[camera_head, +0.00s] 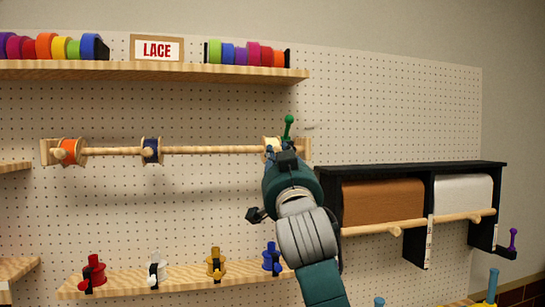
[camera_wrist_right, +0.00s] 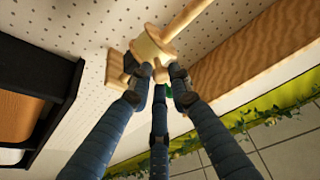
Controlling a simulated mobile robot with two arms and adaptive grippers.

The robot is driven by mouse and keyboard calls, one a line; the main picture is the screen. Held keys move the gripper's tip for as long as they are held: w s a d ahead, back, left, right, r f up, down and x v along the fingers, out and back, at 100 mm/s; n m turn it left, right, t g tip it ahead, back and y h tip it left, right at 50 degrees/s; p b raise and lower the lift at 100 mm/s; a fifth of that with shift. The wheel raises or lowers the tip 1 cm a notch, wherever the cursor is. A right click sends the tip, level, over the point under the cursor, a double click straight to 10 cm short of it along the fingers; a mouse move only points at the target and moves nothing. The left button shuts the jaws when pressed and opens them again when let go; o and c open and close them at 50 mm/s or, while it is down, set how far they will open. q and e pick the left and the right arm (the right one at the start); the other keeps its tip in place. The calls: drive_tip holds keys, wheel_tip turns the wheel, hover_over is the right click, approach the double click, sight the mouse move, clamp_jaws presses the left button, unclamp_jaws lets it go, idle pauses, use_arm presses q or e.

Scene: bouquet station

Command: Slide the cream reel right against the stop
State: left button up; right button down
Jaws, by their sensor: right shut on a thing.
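The cream reel (camera_head: 270,141) sits on the wooden rod (camera_head: 210,150) near its right end, mostly hidden behind my right gripper (camera_head: 276,150). In the right wrist view the cream reel (camera_wrist_right: 148,48) shows at the fingertips of my right gripper (camera_wrist_right: 160,78), which is shut on it. The pale wooden end piece (camera_head: 307,150) stands just right of the reel in the head view; it also shows in the wrist view (camera_wrist_right: 114,70). I cannot tell whether the reel touches it. My left gripper is not in view.
An orange reel (camera_head: 68,151) and a navy reel (camera_head: 151,151) sit further left on the rod. A green knob (camera_head: 288,120) rises by my gripper. A black rack with brown (camera_head: 382,203) and white rolls is at right. Shelves lie above (camera_head: 150,70) and below.

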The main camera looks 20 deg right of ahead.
drive_tip(key=shift+r, duration=0.1)
drive_tip(key=c, duration=1.6)
unclamp_jaws()
drive_tip(key=shift+c, duration=0.2)
drive_tip(key=v, duration=1.2)
